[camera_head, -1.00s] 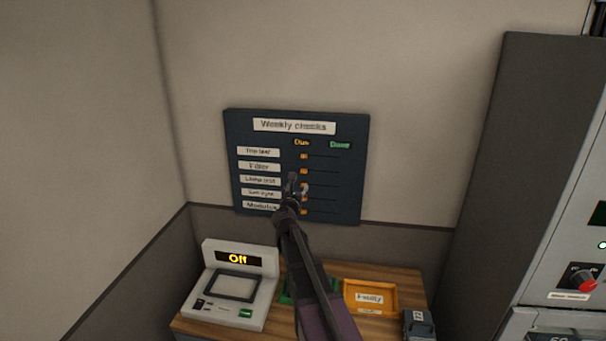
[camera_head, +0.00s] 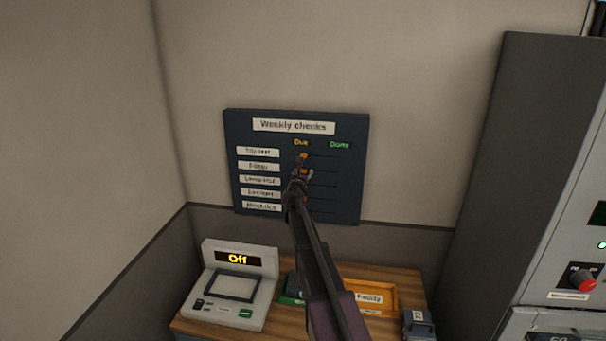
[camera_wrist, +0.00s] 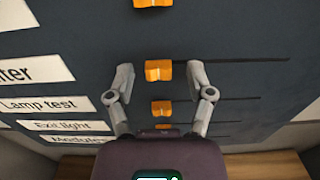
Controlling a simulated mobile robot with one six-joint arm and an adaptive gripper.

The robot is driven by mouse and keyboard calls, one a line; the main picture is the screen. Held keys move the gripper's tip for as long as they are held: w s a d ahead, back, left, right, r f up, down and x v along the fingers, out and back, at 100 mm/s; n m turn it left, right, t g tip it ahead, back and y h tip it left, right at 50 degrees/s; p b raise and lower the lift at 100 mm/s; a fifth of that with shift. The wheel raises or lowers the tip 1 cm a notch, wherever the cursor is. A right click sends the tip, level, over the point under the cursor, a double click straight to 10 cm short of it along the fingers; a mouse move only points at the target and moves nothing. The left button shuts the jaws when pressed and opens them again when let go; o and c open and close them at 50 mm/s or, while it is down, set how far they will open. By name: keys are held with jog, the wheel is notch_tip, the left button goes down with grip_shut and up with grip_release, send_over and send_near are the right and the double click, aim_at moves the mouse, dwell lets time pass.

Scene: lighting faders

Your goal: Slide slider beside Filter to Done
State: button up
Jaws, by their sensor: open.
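The dark "Weekly checks" board (camera_head: 345,190) hangs on the wall, with "Due" (camera_head: 301,143) left and "Done" (camera_head: 339,145) right. The Filter label (camera_head: 258,166) is in the second row; its end shows in the wrist view (camera_wrist: 20,73). The orange Filter slider (camera_wrist: 158,71) sits at the left, Due end of its slot (camera_wrist: 245,64). My gripper (camera_wrist: 161,72) is open, its fingertips on either side of this slider in the wrist view; I cannot tell whether they touch it. In the head view my gripper (camera_head: 301,176) partly covers the lower rows.
Other orange sliders sit above (camera_wrist: 153,3) and below (camera_wrist: 161,108), close by. A desk below holds a grey device reading "Off" (camera_head: 238,285) and an orange "Faulty" tray (camera_head: 388,290). A tall grey cabinet (camera_head: 470,180) stands at the right.

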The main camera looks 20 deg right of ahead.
jog(key=c, duration=0.9)
grip_shut()
jog(key=shift+a, duration=0.15)
